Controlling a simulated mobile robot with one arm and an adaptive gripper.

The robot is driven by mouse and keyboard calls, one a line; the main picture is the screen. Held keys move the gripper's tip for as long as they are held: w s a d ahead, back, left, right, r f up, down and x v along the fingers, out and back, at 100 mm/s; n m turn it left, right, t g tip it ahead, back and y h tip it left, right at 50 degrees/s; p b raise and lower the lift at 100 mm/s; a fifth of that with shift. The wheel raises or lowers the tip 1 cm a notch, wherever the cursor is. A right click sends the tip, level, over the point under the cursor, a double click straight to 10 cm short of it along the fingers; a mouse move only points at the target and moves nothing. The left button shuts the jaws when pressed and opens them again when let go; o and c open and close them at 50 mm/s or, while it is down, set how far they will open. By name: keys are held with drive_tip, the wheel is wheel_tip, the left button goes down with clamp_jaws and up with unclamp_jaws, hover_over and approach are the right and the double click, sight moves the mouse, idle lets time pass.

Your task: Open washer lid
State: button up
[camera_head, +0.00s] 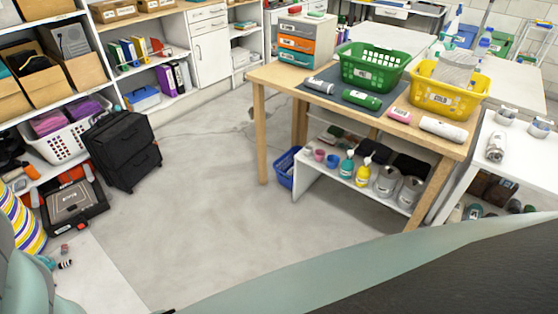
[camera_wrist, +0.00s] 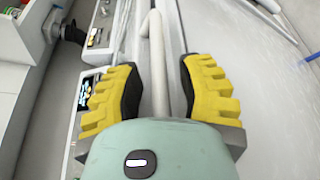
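No washer lid can be made out for certain. In the wrist view, my gripper (camera_wrist: 158,68) is open, its two yellow ribbed fingers spread wide apart. A thin white bar with a bent end (camera_wrist: 157,50) shows between the fingers; whether it lies between them or beyond them I cannot tell. A white panel with a small lit display (camera_wrist: 88,88) lies left of the fingers and may be a washer's control panel. A similar panel with a knob (camera_wrist: 97,38) is above it. My gripper does not show in the head view.
In the head view, a wooden table (camera_head: 257,75) holds a green basket (camera_head: 372,72) and a yellow basket (camera_head: 447,100). A black case (camera_head: 122,150) stands by the left shelves. The grey floor (camera_head: 200,220) between is clear.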

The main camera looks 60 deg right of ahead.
clamp_jaws()
idle(0.3)
